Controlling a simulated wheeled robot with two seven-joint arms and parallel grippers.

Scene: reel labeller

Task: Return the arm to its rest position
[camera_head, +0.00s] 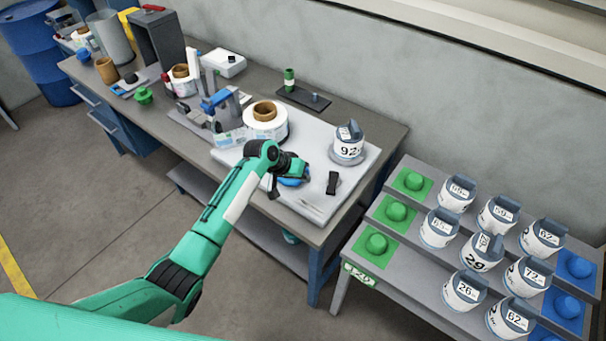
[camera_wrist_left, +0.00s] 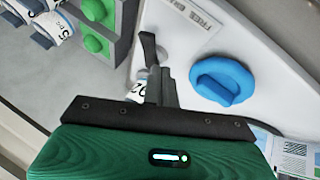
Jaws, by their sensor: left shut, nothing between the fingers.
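My left arm (camera_head: 215,220), green with dark joints, reaches from the lower left to the workbench. Its gripper (camera_head: 274,190) is over the front part of the pale work board (camera_head: 313,137). In the left wrist view the dark fingers (camera_wrist_left: 150,48) are together, with nothing held. A blue round piece with a raised grip (camera_wrist_left: 222,80) lies on the board beside the fingers; in the head view the gripper partly hides it. A labelled reel marked 92 (camera_head: 348,150) stands at the board's right and is partly hidden behind the fingers in the wrist view. My right gripper is not in view.
Tools and containers crowd the bench's left. A stepped rack (camera_head: 408,248) with several numbered reels stands to the right. Open floor (camera_head: 95,215) lies left of the arm.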

